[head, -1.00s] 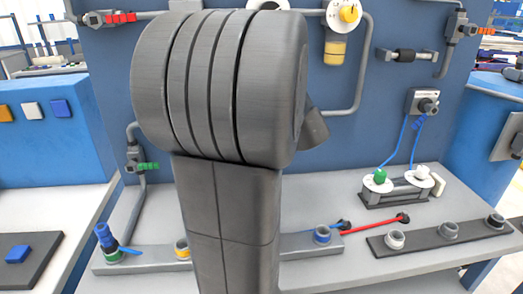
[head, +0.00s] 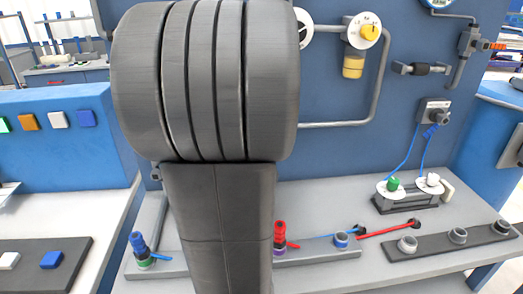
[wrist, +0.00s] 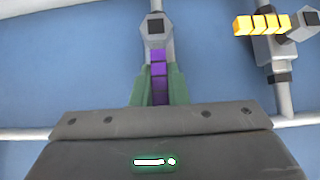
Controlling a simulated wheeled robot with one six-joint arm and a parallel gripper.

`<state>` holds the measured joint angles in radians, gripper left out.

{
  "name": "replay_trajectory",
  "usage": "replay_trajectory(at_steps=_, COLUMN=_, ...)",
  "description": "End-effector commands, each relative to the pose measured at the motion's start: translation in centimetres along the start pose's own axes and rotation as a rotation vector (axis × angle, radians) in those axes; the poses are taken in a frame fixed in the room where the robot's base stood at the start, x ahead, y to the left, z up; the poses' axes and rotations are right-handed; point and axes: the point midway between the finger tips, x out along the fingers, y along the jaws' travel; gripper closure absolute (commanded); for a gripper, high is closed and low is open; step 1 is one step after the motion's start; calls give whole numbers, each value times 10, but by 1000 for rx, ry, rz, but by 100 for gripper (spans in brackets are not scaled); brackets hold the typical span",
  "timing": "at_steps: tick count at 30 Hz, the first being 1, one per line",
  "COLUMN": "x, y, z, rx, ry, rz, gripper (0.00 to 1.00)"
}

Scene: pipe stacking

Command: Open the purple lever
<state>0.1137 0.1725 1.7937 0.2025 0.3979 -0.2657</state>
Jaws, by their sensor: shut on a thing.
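The purple lever (wrist: 158,70) shows in the wrist view, on a grey valve fitting on a vertical pipe against the blue wall. My gripper (wrist: 159,90) has its green fingers on both sides of the lever and is shut on it. The lever lies along the pipe's direction in the picture. Its lower part is partly hidden between the fingers. In the head view my large grey arm blocks the middle, and neither the purple lever nor my gripper can be seen.
A yellow lever (wrist: 265,23) sits on another valve close to the right. In the head view the workbench holds a blue pipe piece (head: 138,243), a red one (head: 280,237) and a dark peg strip (head: 437,251).

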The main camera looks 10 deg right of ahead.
Motion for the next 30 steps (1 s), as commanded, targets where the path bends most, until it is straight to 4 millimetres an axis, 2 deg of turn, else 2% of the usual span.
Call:
replay_trajectory(at_steps=14, x=1, y=2, z=3, rx=-12, ry=-7, rz=10, gripper=100)
replay_trajectory(at_steps=15, x=1, y=2, z=3, rx=-12, ry=-8, rz=10, gripper=84)
replay_trajectory(at_steps=18, x=1, y=2, z=3, rx=-12, ry=-7, rz=10, gripper=65)
replay_trajectory(at_steps=30, x=-5, y=3, z=1, rx=-10, ry=-2, rz=11, gripper=65)
